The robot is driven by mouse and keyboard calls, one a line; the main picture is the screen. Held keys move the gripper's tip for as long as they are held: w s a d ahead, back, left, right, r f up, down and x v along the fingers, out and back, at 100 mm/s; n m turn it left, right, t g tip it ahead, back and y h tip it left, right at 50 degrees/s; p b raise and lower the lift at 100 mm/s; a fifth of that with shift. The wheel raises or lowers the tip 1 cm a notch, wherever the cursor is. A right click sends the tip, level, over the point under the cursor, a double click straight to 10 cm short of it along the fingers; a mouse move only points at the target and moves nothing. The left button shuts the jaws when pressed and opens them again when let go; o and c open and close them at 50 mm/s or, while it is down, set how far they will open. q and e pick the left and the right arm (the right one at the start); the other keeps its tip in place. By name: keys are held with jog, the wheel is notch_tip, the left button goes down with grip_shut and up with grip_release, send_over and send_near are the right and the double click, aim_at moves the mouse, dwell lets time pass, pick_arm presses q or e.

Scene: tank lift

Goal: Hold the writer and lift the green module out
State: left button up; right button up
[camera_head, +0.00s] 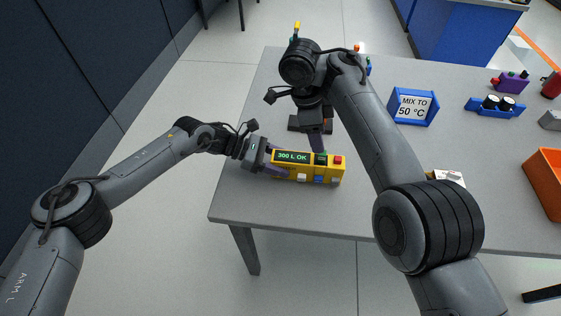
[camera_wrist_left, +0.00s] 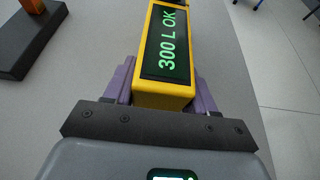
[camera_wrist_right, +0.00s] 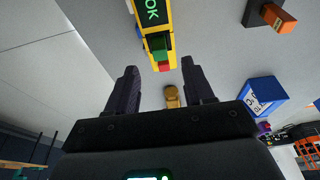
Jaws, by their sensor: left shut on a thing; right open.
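The yellow writer (camera_head: 308,178) lies near the table's front left edge, its display reading "300 L OK". My left gripper (camera_head: 272,160) is shut on its left end; in the left wrist view purple fingers flank the yellow body (camera_wrist_left: 165,92). The green module (camera_head: 322,157) sits in the writer near its right end, beside a red part (camera_head: 338,160). My right gripper (camera_head: 317,145) is above the module, pointing down. In the right wrist view its fingers are open and apart, with the green module (camera_wrist_right: 160,45) seen beyond and between them; contact is not visible.
A dark stand with an orange block (camera_wrist_right: 272,15) is behind the writer, partly hidden by my right arm. A blue sign (camera_head: 412,105) reads "MIX TO 50 °C". A blue rack (camera_head: 495,107) and an orange bin (camera_head: 546,180) are at the right.

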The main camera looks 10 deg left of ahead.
jog(key=shift+x, duration=2.95)
jog(key=shift+c, duration=0.3)
grip_shut()
jog(key=shift+r, duration=4.25)
pick_arm(q)
jog(key=o, duration=1.3)
jog(key=shift+o, duration=0.2)
jog(key=shift+a, duration=0.1)
